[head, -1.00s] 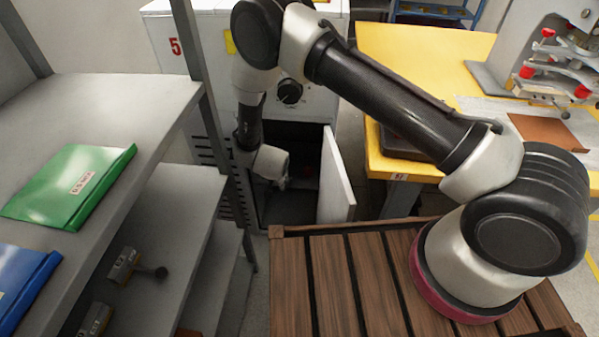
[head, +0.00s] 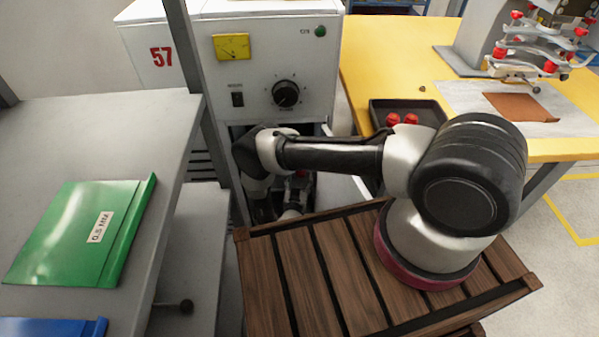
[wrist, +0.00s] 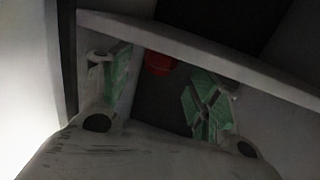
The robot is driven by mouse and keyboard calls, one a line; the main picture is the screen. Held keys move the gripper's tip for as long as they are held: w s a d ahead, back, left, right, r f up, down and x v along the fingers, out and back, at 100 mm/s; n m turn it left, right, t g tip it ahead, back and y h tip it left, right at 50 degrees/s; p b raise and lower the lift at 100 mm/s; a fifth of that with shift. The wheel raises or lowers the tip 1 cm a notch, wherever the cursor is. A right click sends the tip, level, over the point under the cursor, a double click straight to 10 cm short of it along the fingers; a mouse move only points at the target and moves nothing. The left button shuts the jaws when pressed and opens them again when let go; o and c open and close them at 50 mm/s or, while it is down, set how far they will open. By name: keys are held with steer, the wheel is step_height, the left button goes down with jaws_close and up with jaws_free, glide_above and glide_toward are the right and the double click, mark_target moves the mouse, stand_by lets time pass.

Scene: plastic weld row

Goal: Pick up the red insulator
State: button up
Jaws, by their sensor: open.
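A small red object, which looks like the red insulator (wrist: 158,64), sits inside the dark compartment of the white machine cabinet. In the wrist view it shows partly, beyond the gap between my fingertips and nearer the left one. My gripper (wrist: 160,88) is open and empty, its green-padded fingers spread apart. It is short of the red object and does not appear to touch it. In the head view my arm reaches down into the cabinet opening, and my own links hide most of the gripper and the compartment.
The white machine (head: 270,65) has its cabinet door (head: 348,188) open on the right. A grey shelf (head: 100,125) with a green folder (head: 85,232) stands close on the left. A black tray (head: 375,110) with red pieces (head: 402,119) lies on the yellow table (head: 390,60).

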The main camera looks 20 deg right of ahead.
steer(key=x, duration=0.5)
steer(key=shift+w+d, duration=0.1)
steer(key=shift+w, duration=0.15)
steer(key=c, duration=1.2)
